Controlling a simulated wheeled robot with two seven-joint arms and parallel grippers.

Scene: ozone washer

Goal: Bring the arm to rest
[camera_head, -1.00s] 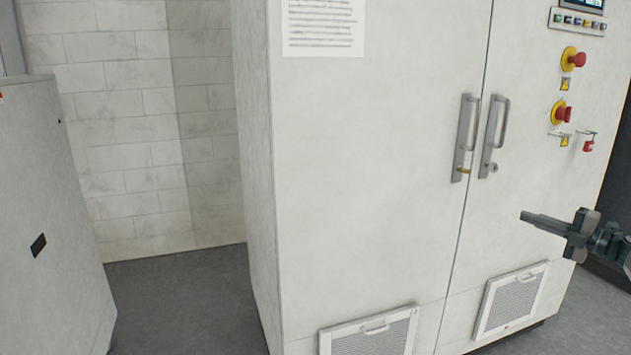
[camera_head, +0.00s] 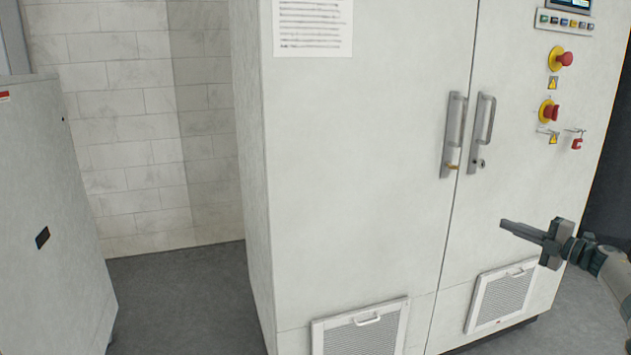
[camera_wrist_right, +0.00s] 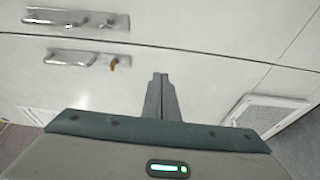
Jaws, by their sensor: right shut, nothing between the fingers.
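My right gripper (camera_head: 521,232) reaches in from the right edge in the head view, in front of the lower right door of the white cabinet (camera_head: 360,200). Its fingers are together and hold nothing. In the right wrist view the shut fingers (camera_wrist_right: 160,82) point at the cabinet front. I cannot tell the exact gap to the door, but no contact shows. My left gripper is not in view.
The cabinet has two door handles (camera_head: 484,133), red-and-yellow knobs (camera_head: 550,111), a red padlock-like tag (camera_head: 577,144) and lower vents (camera_head: 500,297). A grey cabinet (camera_head: 50,220) stands at left. Grey floor (camera_head: 185,300) is clear between the cabinets.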

